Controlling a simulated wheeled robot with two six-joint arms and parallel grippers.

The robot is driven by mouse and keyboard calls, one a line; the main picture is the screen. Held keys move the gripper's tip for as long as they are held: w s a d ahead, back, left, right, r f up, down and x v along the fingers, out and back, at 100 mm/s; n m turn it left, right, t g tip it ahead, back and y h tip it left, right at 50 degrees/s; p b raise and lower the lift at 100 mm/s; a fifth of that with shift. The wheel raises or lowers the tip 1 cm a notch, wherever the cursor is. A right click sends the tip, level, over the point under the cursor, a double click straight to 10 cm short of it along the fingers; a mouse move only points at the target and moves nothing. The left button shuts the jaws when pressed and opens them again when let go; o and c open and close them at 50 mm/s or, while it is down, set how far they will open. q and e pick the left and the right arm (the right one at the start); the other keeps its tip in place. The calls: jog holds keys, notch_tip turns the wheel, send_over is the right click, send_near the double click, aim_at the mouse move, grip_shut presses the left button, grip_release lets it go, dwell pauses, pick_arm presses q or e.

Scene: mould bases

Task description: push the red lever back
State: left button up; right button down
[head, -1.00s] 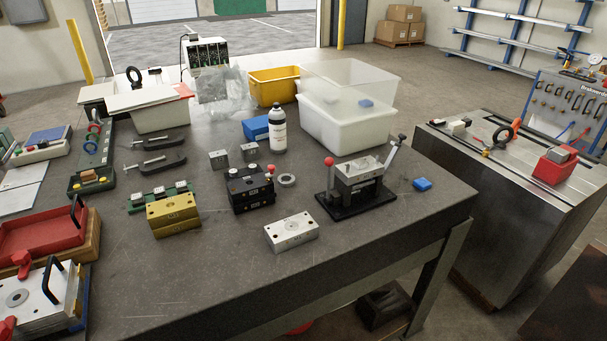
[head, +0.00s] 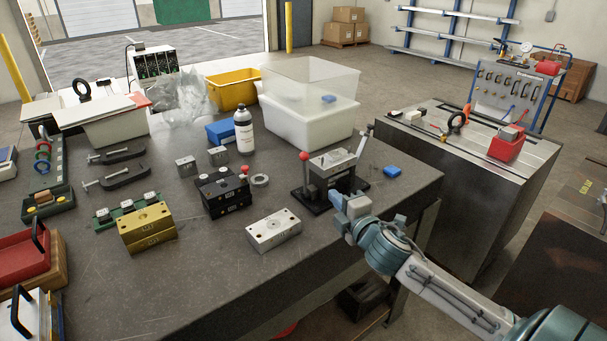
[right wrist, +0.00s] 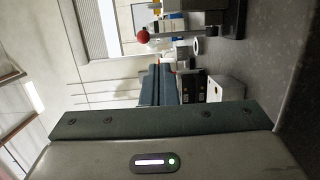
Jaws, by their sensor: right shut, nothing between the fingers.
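The red lever (head: 304,157) is a thin upright rod with a red ball on top. It stands at the left side of a grey clamp fixture (head: 333,163) on a black base, near the table's right part. In the right wrist view the red ball (right wrist: 143,37) shows near the top. My right gripper (head: 339,201) is shut and empty, in front of the fixture's right part and apart from the red ball. Its closed fingers (right wrist: 158,72) point up the right wrist view. My left gripper is out of view.
A silver block (head: 273,231), a black block with a red knob (head: 222,195) and a gold block (head: 147,228) stand left of the fixture. A second, dark-tipped lever (head: 364,143) rises at its right. A blue piece (head: 392,171) lies near the table's right edge.

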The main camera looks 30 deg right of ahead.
jog(key=p, duration=0.5)
send_near(305, 167)
jog(key=w, duration=0.5)
jog(key=shift+w+d+f, duration=0.1)
jog(key=shift+w+d, duration=0.1)
jog(key=shift+d, duration=0.2)
jog(key=shift+w+d+f, duration=0.1)
jog(key=shift+w+f, duration=0.1)
jog(key=shift+w, duration=0.5)
